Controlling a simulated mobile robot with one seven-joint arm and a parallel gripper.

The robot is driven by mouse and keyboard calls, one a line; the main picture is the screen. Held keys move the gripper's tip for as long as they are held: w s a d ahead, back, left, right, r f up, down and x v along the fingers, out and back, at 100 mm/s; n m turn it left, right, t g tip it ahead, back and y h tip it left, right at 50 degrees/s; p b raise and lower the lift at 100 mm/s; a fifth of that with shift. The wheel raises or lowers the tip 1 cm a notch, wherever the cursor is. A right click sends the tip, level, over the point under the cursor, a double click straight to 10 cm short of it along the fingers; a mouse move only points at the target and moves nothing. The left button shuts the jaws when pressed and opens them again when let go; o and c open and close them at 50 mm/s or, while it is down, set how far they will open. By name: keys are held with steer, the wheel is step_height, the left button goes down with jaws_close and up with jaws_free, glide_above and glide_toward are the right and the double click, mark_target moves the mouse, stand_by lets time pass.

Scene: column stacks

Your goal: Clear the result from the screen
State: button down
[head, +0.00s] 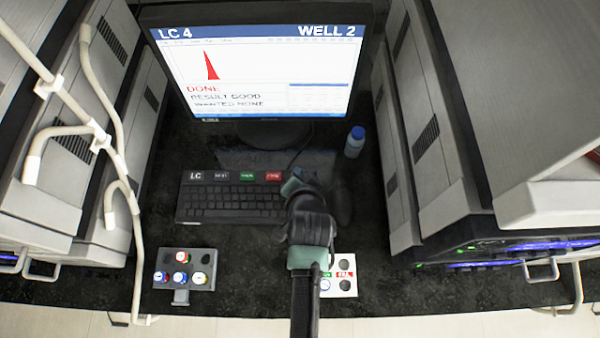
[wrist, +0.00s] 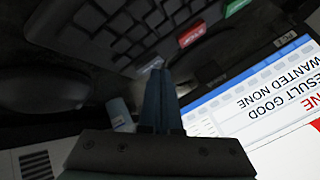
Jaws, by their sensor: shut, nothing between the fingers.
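The green key (wrist: 192,36) and red key (wrist: 237,6) also show in the wrist view. My gripper (head: 292,182) is shut and empty, just right of the red key; its fingers (wrist: 158,75) hide part of the keyboard's right end. I cannot tell whether it touches anything.
A blue-capped bottle (head: 354,142) stands right of the screen. A grey rack with several vials (head: 204,255) sits front left; a white tray (head: 347,264) lies front right, partly behind my arm. Tall grey instruments (head: 440,120) and white pipes (head: 90,120) flank the bench.

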steer(key=shift+f, duration=0.35)
steer(key=shift+r, duration=0.1)
stand_by(0.4)
steer(key=shift+r+p, duration=0.75)
step_height(320, 180, up, 5)
steer(key=p, duration=0.5)
stand_by(0.6)
